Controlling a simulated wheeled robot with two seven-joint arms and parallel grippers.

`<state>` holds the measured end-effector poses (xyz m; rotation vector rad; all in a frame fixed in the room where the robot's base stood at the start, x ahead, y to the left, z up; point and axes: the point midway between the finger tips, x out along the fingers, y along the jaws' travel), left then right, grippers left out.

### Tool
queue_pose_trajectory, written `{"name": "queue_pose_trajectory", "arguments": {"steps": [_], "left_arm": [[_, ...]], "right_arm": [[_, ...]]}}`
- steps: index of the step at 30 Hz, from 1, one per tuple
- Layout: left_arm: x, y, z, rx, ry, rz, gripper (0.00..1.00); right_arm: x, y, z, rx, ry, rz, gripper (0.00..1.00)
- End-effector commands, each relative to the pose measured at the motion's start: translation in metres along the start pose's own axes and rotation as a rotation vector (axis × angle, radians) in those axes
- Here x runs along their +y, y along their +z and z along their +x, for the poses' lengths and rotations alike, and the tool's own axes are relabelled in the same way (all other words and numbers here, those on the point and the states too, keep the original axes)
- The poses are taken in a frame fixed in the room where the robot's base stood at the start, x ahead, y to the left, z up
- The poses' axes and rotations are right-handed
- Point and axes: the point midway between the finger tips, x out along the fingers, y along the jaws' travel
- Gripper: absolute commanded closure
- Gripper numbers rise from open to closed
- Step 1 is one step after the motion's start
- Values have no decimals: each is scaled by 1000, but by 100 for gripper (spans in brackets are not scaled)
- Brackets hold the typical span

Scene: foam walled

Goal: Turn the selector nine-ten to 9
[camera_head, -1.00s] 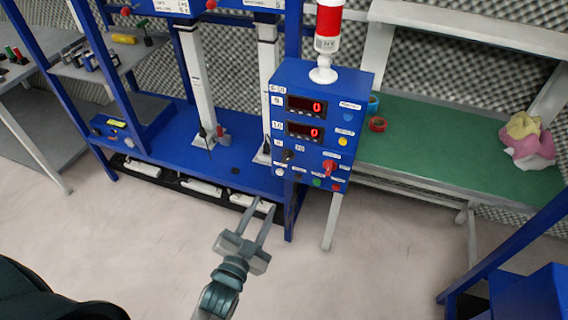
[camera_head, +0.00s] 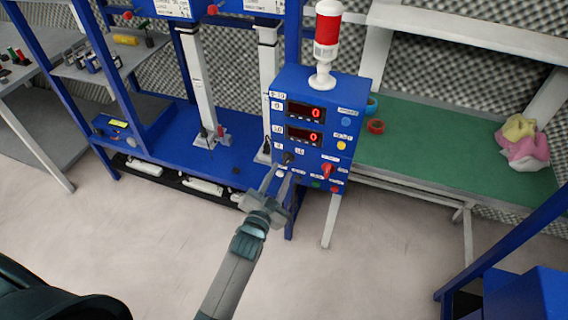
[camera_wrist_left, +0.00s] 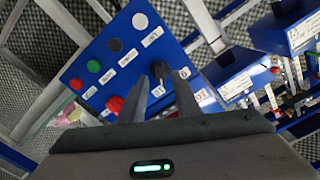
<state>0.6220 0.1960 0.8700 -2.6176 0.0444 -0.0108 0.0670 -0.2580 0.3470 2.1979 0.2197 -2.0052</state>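The blue control box (camera_head: 315,95) stands in the middle of the head view, with two red displays each reading 0. The selector nine-ten, a small black knob (camera_head: 288,158), sits low on the box's left side. It also shows in the left wrist view as a dark knob (camera_wrist_left: 160,70) beside small number labels. Its pointing direction is too small to tell. My left gripper (camera_head: 281,172) is open and empty, its fingertips just below the selector. In the left wrist view the fingers (camera_wrist_left: 159,82) are apart, with the selector seen between the tips. My right gripper is not in view.
A red knob (camera_head: 327,171) and coloured buttons lie right of the selector. A red and white signal lamp (camera_head: 326,45) tops the box. A green table (camera_head: 430,150) stands to the right, and blue framed rigs to the left. The floor (camera_head: 150,240) in front is clear.

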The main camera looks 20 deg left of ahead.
Motion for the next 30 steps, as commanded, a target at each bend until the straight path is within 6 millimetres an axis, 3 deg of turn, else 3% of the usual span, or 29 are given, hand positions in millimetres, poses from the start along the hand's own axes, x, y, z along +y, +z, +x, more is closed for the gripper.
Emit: {"name": "queue_pose_trajectory", "arguments": {"steps": [3,9,21,25,30], "left_arm": [[-1,-2,19,1,-1,0,70],[0,-1,36,0,0,0,70],[0,0,41,1,0,0,70],[0,0,41,1,0,0,99],[0,0,41,1,0,0,100]], "right_arm": [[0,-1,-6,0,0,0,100],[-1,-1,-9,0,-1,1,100],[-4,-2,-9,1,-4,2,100],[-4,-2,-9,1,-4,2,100],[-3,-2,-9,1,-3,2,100]]}}
